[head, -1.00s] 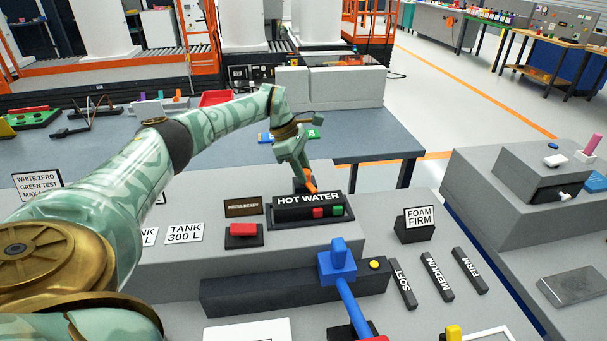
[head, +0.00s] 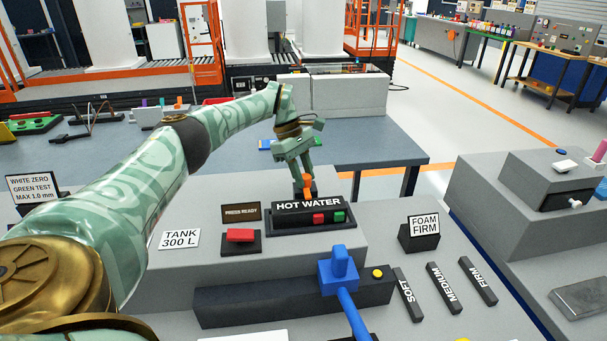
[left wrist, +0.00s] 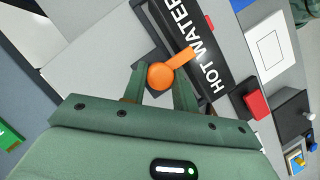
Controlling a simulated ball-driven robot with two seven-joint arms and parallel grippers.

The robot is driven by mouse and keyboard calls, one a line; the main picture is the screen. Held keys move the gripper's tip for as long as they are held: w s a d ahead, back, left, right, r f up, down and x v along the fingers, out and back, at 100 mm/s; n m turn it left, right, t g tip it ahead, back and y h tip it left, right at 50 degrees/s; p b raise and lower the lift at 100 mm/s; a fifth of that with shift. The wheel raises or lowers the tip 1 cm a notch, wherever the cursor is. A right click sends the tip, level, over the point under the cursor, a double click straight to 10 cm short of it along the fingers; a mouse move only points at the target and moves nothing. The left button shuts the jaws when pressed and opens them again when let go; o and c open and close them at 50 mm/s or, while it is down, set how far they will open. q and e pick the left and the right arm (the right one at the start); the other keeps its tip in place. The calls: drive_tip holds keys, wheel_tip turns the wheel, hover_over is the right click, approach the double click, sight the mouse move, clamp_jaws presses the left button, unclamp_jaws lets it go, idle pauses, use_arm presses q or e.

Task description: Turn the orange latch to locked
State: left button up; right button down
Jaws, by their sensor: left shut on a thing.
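The orange latch (head: 307,186) stands at the back of the black HOT WATER panel (head: 331,213), on the grey raised console. In the left wrist view the latch (left wrist: 180,57) shows a round knob end and a short arm reaching to the panel's edge. My left gripper (head: 304,188) comes down from behind the panel and is shut on the latch. In the left wrist view its two green fingers (left wrist: 161,78) lie on either side of the round knob. The latch's pivot is partly hidden. My right gripper is not in view.
The HOT WATER panel bears a red button (head: 319,218) and a green button (head: 339,216). A red button (head: 240,235) sits under the PRESS READY sign (head: 241,212). A blue lever (head: 339,272) stands in front. Grey blocks (head: 350,95) stand on the table behind.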

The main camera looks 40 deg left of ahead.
use_arm(q)
drive_tip(key=o, duration=1)
drive_tip(key=shift+c, duration=0.2)
drive_tip(key=b+v, duration=0.1)
drive_tip(key=v, duration=1.1)
drive_tip(key=shift+b, duration=0.35)
drive_tip(key=shift+a, duration=0.1)
